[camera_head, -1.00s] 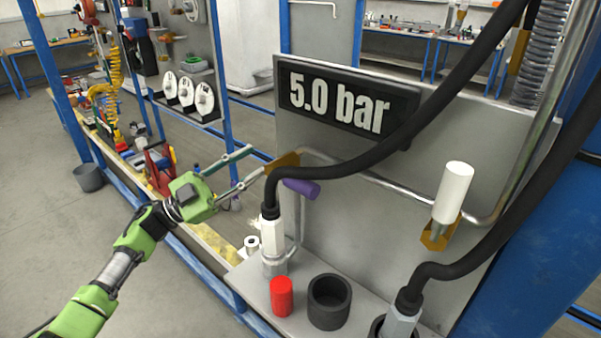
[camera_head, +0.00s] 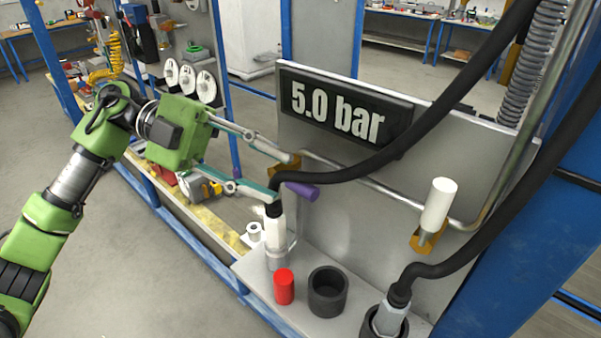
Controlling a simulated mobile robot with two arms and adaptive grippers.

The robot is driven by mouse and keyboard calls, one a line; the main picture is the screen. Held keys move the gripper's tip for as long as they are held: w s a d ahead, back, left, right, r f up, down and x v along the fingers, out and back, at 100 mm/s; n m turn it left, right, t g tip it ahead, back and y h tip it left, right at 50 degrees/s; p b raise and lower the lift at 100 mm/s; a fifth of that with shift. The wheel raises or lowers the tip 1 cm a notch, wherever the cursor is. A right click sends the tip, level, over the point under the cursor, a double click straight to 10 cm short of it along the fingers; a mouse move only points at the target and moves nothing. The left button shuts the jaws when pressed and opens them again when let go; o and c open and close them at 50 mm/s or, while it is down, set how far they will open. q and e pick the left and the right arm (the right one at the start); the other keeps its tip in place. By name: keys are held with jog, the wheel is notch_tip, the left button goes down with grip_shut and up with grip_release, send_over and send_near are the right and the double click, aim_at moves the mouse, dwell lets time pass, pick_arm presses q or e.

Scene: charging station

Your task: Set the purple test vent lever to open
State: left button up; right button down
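The purple test vent lever (camera_head: 302,191) sticks out to the right from behind the black hose, below the pressure display. Its left end is hidden by the hose. My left gripper (camera_head: 284,178) comes in from the left, with its two fingers spread apart. One fingertip is near the orange-brown bracket above the lever, the other is by the hose left of the lever. Nothing shows between the fingers, and I cannot tell whether they touch anything. My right gripper is not in view. The display (camera_head: 345,108) reads 5.0 bar.
A black hose (camera_head: 380,158) runs down to a white fitting (camera_head: 275,238) in front of the panel. A red cylinder (camera_head: 284,287) and a black cup (camera_head: 328,292) stand on the ledge. A white handle (camera_head: 438,203) is on the right.

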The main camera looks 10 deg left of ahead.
aim_at(300, 187)
pick_arm(q)
jog(key=p+x, duration=0.1)
jog(key=x, duration=0.4)
jog(key=shift+d+f+p, duration=0.1)
jog(key=shift+d+p, duration=0.1)
jog(key=shift+p, duration=0.15)
grip_shut()
